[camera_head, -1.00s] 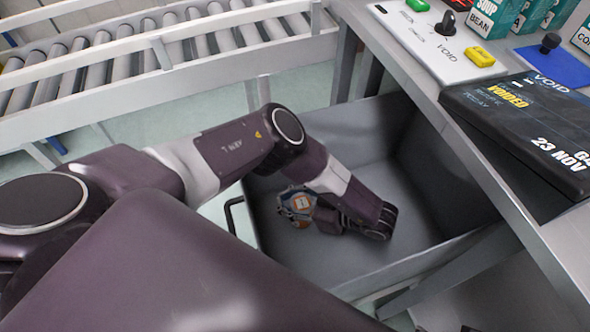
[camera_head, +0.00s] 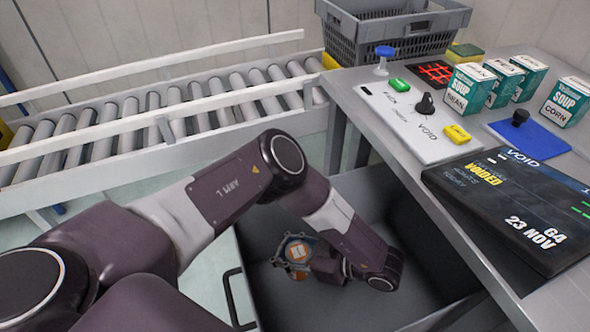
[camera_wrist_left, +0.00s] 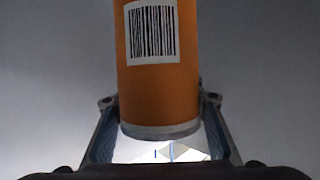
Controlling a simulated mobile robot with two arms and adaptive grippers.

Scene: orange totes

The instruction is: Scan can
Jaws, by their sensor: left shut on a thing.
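An orange can (camera_wrist_left: 157,85) with a white barcode label and a pale metal rim fills the middle of the left wrist view. In the head view the can (camera_head: 297,252) shows small and partly covered by the fingers. My left gripper (camera_head: 293,256) is shut on it, inside a grey bin (camera_head: 335,312) beside the counter. The gripper's two fingers (camera_wrist_left: 160,125) stand on either side of the can in the left wrist view. A red-lit scanner plate (camera_head: 437,73) lies on the counter at the back. My right gripper is in neither view.
A black screen (camera_head: 510,205) reading VOIDED and a white button panel (camera_head: 420,120) lie on the counter (camera_head: 375,130). Several green soup boxes (camera_head: 470,92) stand behind them. A grey crate (camera_head: 390,35) sits at the back. A roller conveyor (camera_head: 170,110) runs along the left.

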